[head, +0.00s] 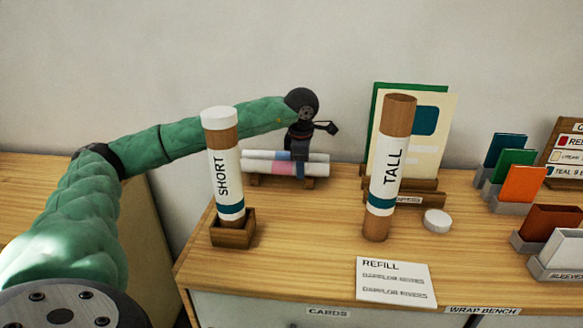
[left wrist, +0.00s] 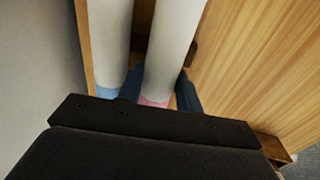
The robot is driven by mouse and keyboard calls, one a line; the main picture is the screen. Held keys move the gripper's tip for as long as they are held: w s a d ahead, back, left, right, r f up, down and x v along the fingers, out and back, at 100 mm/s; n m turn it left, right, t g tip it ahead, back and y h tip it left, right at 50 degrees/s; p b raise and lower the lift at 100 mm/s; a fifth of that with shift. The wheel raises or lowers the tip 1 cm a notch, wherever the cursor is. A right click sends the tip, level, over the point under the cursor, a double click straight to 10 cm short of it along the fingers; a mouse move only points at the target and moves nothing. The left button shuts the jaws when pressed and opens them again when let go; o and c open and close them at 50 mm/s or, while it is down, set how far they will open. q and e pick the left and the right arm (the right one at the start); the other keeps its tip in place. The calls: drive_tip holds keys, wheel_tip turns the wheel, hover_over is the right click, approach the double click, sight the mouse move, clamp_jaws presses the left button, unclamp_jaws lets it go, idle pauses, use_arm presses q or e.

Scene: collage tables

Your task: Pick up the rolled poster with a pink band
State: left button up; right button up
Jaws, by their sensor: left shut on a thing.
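The rolled poster with a pink band (head: 262,167) is a white roll lying in front of a second white roll with a blue band (head: 257,154). Both lie on a low wooden rack at the back left of the table. My left gripper (head: 300,165) reaches down over them from above. In the left wrist view its two dark fingers stand on either side of the pink-banded roll (left wrist: 169,50), shut on it at the band. The blue-banded roll (left wrist: 110,40) lies beside it, outside the fingers. My right gripper is in neither view.
A SHORT tube (head: 227,170) stands in a wooden holder in front of the rack. A TALL tube (head: 388,180) stands to the right, with a white cap (head: 437,220) beside it. A REFILL card (head: 396,280) lies near the front edge. Cards and sleeves fill the right side.

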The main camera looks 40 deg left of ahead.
use_arm(q)
wheel_tip(320, 180, up, 9)
drive_tip(key=shift+f+b, duration=0.2)
drive_tip(key=shift+b, duration=0.25)
drive_tip(key=shift+r, duration=0.8)
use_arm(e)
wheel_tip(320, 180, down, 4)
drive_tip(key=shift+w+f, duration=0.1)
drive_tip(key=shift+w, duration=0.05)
